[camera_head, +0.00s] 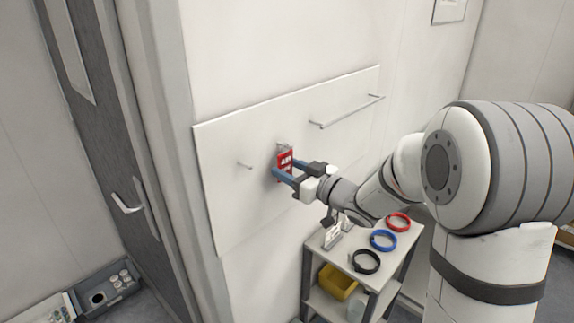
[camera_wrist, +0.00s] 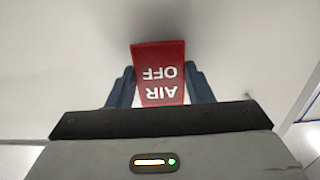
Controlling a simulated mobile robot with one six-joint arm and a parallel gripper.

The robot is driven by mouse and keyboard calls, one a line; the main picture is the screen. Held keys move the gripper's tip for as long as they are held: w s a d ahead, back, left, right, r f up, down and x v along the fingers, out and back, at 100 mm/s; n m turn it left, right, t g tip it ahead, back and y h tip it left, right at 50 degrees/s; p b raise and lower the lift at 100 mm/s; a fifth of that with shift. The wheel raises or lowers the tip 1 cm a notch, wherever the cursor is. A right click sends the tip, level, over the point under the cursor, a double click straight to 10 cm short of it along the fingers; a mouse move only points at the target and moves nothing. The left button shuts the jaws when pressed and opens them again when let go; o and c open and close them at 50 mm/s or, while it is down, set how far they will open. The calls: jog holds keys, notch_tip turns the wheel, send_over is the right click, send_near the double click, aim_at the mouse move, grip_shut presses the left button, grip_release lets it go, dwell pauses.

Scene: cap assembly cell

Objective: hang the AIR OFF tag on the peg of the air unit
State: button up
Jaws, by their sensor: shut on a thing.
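The red AIR OFF tag (camera_head: 285,161) is between the fingers of my gripper (camera_head: 284,173), in front of the white wall panel (camera_head: 230,205). In the wrist view the tag (camera_wrist: 158,75) shows its white letters upside down, with a blue-grey finger of my gripper (camera_wrist: 160,90) on each side. My gripper is shut on the tag. A small grey piece shows at the tag's top edge. Whether the tag touches anything behind it is hidden.
A long rail (camera_head: 345,112) is on the panel's upper right. Below stands a small cart (camera_head: 338,262) with red (camera_head: 398,222), blue (camera_head: 383,240) and black (camera_head: 366,262) rings on top and a yellow bin (camera_head: 338,282) underneath. A grey door (camera_head: 100,130) is at left.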

jog(key=shift+r, duration=0.25)
jog(key=shift+r+p, duration=0.35)
jog(key=shift+r, duration=0.05)
dwell(0.3)
jog(key=shift+d, duration=0.1)
jog(key=shift+v, duration=2.9)
